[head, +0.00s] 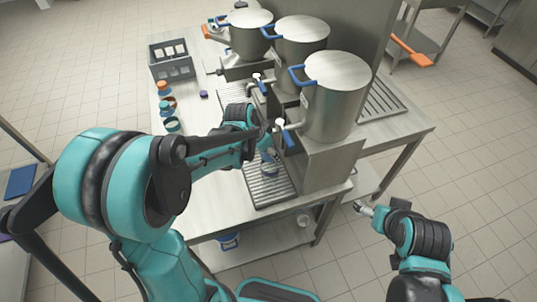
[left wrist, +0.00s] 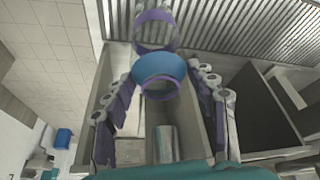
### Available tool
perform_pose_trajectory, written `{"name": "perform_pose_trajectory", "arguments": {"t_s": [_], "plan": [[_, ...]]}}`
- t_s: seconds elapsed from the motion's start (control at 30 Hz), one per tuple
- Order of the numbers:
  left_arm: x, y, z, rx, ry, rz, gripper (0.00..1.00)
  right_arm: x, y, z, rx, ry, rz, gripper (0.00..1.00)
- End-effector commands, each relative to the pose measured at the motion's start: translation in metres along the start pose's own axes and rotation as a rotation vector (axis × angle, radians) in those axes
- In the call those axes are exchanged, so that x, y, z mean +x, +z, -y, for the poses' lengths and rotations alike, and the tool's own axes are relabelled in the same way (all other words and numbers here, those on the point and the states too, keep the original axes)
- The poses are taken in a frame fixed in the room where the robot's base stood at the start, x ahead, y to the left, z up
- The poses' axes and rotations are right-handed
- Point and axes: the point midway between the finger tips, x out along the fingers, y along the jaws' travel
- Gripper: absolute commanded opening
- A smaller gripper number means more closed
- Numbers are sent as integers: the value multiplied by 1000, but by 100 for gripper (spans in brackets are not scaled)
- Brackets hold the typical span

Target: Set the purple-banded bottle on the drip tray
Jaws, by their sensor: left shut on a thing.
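The purple-banded bottle (left wrist: 153,30) shows in the left wrist view as a clear body with purple rings and a blue collar (left wrist: 160,68). In the head view only a small bluish part of it (head: 270,156) shows below my left gripper (head: 266,148). My left gripper (left wrist: 163,105) is shut on the bottle, its fingers on either side. The bottle is over the ribbed metal drip tray (head: 268,190) at the front of the nearest pot stand; I cannot tell whether it touches. My right gripper (head: 366,208) is right of the table, away from the bottle; its jaws are too small to read.
Several steel pots stand in a row, the nearest (head: 335,95) close to my left gripper with a blue-handled tap (head: 288,137). A grey crate (head: 171,60), several small bottles (head: 167,104) and a purple cap (head: 203,94) are at the left. The front left tabletop (head: 215,205) is clear.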

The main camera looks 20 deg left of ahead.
Motion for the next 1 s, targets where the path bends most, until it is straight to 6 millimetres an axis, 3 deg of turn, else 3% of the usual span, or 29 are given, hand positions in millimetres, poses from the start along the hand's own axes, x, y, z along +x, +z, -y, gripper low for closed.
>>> {"name": "perform_pose_trajectory", "arguments": {"t_s": [0.07,0.43,0.47,0.5,0.53,0.87,1.0], "plan": [[11,8,0,-2,-1,2,35,4,3,0,0,0,0,80],[14,10,0,-2,-1,2,35,7,5,0,0,0,0,80],[13,10,0,-2,-1,2,65,6,4,0,0,0,0,80],[13,10,0,-2,-1,2,75,6,4,0,0,0,0,80],[13,10,0,-1,-1,2,78,6,4,0,0,0,0,80],[11,9,0,-1,-1,2,78,4,3,0,0,0,0,80],[-4,8,1,-3,-1,2,78,-1,-1,0,0,0,0,80]]}}
